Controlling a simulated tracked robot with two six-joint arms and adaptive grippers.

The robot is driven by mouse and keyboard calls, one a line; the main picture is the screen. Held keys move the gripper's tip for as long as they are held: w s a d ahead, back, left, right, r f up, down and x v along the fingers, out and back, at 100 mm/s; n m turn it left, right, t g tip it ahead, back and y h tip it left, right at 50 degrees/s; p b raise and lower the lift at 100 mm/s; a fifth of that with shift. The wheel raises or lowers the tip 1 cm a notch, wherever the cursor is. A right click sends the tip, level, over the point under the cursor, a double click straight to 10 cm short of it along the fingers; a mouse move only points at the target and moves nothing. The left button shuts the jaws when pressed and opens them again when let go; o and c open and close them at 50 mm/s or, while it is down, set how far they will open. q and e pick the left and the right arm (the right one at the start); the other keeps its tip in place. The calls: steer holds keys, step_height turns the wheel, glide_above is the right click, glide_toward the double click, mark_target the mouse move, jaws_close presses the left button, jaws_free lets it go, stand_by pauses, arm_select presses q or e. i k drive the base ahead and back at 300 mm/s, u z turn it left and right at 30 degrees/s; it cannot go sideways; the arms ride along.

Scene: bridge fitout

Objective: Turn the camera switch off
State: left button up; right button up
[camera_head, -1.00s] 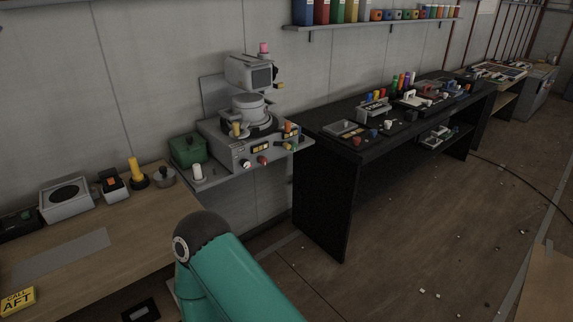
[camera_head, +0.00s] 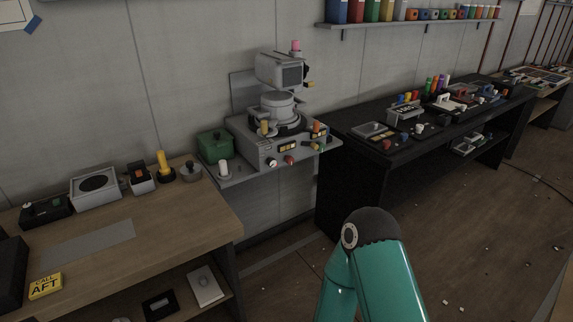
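Only a teal link of my arm shows, at the bottom right of the middle. Neither gripper is in view.
A wooden bench (camera_head: 190,216) at the left holds a yellow CALL AFT block (camera_head: 45,285), a grey speaker box (camera_head: 96,188) and a yellow-handled lever (camera_head: 163,166). A green box (camera_head: 215,147) sits left of the console. A black workbench (camera_head: 350,185) stands to the right.

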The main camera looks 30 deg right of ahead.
mark_target(271, 162)
steer(key=z, duration=0.05)
steer(key=i, duration=0.95)
steer(key=u, duration=0.1)
